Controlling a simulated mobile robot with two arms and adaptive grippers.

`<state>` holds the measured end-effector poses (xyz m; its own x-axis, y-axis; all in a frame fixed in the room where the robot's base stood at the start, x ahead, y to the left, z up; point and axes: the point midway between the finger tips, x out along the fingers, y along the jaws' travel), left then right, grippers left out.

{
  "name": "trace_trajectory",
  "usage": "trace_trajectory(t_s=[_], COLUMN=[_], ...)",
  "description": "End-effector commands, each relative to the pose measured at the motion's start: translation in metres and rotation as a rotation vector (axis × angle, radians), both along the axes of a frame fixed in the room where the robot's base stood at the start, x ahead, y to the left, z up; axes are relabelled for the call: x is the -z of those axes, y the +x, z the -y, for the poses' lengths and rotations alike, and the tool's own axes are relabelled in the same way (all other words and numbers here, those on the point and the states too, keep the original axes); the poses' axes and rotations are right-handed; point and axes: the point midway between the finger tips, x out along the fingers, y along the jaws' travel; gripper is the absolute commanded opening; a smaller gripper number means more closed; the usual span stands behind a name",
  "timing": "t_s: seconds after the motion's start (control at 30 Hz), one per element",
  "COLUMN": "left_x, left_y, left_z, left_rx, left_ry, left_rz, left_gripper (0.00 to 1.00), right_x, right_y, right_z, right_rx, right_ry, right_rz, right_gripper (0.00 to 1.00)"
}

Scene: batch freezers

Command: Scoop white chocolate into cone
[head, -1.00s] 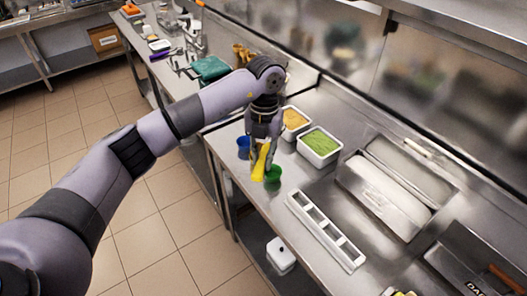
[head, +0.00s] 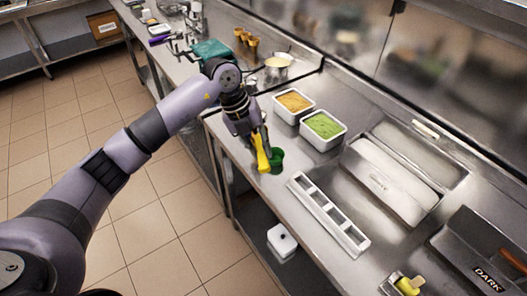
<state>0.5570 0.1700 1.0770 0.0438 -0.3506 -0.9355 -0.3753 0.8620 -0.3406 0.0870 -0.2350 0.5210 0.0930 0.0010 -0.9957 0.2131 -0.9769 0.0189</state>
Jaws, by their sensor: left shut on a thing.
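My left gripper (head: 250,132) is shut on a yellow tool (head: 261,153), which looks like a scoop. The tool hangs down, tilted, just left of a green cup (head: 277,160) on the steel counter; I cannot tell whether they touch. Several brown cones (head: 245,38) stand at the back of the counter. A closed steel lid (head: 390,182) on the right has a label too small to read. Another lid (head: 468,258) at lower right is labelled DARK. No white chocolate is visible. My right gripper is not in view.
Two white tubs hold orange (head: 294,102) and green (head: 323,126) contents. A white slotted holder (head: 328,216) lies along the front edge. A yellow-green item (head: 407,285) sits at lower right. A teal object (head: 211,52) is behind my arm.

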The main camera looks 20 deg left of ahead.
Motion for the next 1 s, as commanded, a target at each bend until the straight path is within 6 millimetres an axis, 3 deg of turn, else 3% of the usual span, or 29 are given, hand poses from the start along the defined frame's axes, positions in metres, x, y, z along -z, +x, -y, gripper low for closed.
trace_trajectory(t_s=[0.03,1.0], left_x=[0.007,0.018], left_y=[-0.001,-0.007], left_z=[-0.002,-0.016], left_rx=[-0.001,0.001], left_ry=[-0.031,-0.493], left_rz=[0.012,0.216], left_gripper=[0.0,0.0], right_x=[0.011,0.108], right_y=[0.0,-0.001], right_z=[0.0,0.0], right_rx=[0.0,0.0], right_ry=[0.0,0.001], right_rz=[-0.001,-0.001], right_gripper=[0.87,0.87])
